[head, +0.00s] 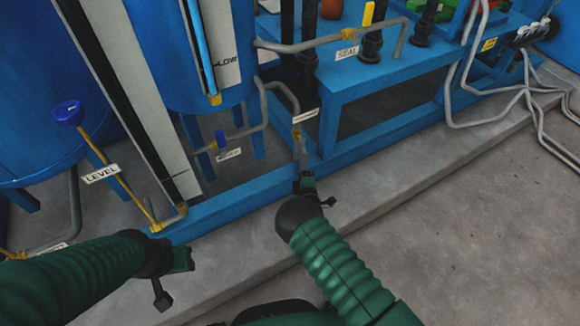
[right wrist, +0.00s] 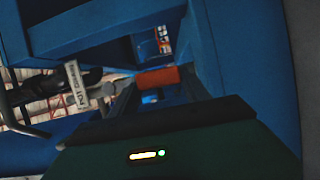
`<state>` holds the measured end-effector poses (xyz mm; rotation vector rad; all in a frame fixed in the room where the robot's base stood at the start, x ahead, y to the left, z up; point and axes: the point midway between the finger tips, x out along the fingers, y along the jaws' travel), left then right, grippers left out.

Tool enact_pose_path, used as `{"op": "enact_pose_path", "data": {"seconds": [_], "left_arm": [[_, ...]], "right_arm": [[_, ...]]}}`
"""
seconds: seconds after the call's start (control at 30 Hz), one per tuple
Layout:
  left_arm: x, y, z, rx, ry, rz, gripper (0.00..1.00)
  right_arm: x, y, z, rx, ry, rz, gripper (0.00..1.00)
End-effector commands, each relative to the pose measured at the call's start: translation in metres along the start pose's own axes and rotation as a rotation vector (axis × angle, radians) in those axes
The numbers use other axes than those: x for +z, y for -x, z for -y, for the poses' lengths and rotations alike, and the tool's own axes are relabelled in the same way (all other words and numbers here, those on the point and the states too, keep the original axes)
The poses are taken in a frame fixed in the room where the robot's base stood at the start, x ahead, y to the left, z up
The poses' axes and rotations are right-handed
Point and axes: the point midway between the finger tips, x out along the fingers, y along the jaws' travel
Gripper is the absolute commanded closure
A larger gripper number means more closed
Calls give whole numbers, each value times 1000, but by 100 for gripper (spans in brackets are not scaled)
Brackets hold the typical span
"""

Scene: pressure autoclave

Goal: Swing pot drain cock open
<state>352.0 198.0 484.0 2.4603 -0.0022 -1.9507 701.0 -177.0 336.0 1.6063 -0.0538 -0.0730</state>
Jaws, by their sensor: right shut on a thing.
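In the right wrist view the red-orange handle (right wrist: 158,77) of the pot drain cock lies between my right gripper's fingers (right wrist: 158,92). A tilted white tag reading POT DRAIN (right wrist: 76,84) hangs just left of it. In the head view my right gripper (head: 307,182) is shut on the handle, at the lower end of a grey drain pipe (head: 298,140). The gripper largely hides the handle there, so its exact angle is unclear. My left gripper (head: 172,275) is low on the left, away from the cock; its finger opening cannot be made out.
A blue base frame (head: 340,153) runs along the concrete plinth behind my right gripper. Grey hoses (head: 490,122) lie at right. The floor (head: 470,240) at right is clear.

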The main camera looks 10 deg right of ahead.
Motion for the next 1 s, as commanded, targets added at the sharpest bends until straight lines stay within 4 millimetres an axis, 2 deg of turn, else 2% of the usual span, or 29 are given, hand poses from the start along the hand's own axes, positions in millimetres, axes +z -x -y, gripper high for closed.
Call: {"op": "enact_pose_path", "data": {"seconds": [0.03, 0.23, 0.63, 0.67, 0.73, 1.0], "left_arm": [[0, -2, 0, 0, 0, 0, 64], [1, -4, 0, 0, 0, 0, 64], [1, -4, 0, 0, 0, 0, 64], [1, -4, 0, 0, 0, 0, 64], [1, -4, 0, 0, 0, 0, 64], [1, -4, 0, 0, 0, 0, 64]], "right_arm": [[3, 2, 6, -5, 18, -4, 100], [12, 1, 6, 8, 50, -5, 100], [14, 1, 6, 8, 58, -3, 100], [14, 1, 6, 8, 57, -3, 44], [14, 1, 6, 9, 57, -3, 36], [14, 0, 3, 15, 54, -2, 36]]}}
